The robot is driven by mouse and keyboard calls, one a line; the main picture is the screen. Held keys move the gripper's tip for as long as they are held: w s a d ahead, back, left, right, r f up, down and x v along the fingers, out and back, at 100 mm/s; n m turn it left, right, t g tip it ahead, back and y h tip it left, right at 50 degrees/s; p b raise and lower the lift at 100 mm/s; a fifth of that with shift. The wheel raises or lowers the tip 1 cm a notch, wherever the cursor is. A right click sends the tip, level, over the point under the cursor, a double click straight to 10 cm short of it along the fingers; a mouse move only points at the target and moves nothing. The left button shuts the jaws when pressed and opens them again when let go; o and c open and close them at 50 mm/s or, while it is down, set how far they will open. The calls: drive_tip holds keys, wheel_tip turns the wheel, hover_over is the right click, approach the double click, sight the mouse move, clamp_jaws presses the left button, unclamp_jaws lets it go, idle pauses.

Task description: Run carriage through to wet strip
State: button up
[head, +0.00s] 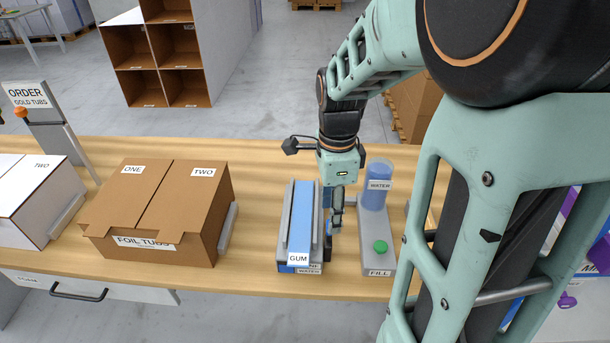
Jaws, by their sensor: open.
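The gummed-strip device stands on the wooden table at centre. It has a long blue strip (302,218) between grey side rails (287,220), a "GUM" label (298,259) at its near end and a "WATER" label below. The carriage is not clearly distinguishable; blue and dark parts show at the device's right side, partly behind my gripper. My gripper (337,222) points down at the right edge of the device, open. I cannot tell whether it touches anything there.
Close on the right is a grey fill station (375,245) with a blue water bottle (374,190) and green button (380,247). A brown foil tubs box (130,243) and a white box (30,205) stand left.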

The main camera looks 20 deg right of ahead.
wheel_tip(320, 180, down, 7)
drive_tip(key=shift+r, duration=0.1)
idle(0.3)
clamp_jaws()
